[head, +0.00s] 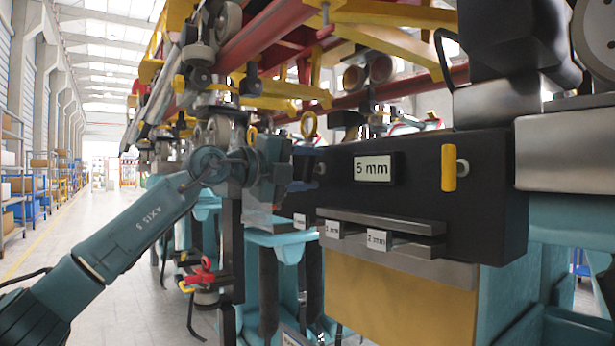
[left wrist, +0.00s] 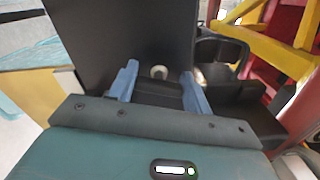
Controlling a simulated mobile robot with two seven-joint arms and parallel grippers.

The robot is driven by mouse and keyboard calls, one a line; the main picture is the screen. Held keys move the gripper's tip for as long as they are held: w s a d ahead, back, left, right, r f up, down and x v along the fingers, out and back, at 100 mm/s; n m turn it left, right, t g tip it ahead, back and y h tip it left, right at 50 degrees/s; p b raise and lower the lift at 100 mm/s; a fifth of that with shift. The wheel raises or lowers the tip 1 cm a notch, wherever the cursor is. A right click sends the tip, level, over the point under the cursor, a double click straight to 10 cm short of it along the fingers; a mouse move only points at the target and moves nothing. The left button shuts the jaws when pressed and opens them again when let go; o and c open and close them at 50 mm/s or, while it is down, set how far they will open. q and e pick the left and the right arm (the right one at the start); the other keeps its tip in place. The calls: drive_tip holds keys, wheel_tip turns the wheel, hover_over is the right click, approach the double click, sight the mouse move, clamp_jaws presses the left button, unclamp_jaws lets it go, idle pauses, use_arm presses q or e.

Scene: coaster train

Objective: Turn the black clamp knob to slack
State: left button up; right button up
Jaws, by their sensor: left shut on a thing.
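My left gripper (head: 298,172) is at the left part of the black block's front face in the head view. In the left wrist view its two blue fingers (left wrist: 160,90) stand on either side of a dark piece, which I take to be the black clamp knob (left wrist: 158,94). The gripper is shut on it. A pale round pin end shows just beyond the knob. In the head view the knob is mostly hidden by my gripper. The black block (head: 415,185) carries a "5 mm" label (head: 373,169). My right gripper is not in view.
A yellow handle (head: 448,167) stands upright on the block's right part. Metal rails (head: 385,226) with small labelled tags run below. Red and yellow coaster train framework (head: 270,35) hangs close overhead. The aisle floor (head: 95,245) at left is open.

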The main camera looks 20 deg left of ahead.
use_arm(q)
drive_tip(key=shift+n+b, duration=0.55)
drive_tip(key=shift+n, duration=1.05)
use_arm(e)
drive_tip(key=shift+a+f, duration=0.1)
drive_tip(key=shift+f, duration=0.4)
use_arm(q)
drive_tip(key=o, duration=1)
drive_tip(key=b+v, duration=0.3)
drive_tip(key=v, duration=1)
drive_tip(key=shift+a, duration=0.1)
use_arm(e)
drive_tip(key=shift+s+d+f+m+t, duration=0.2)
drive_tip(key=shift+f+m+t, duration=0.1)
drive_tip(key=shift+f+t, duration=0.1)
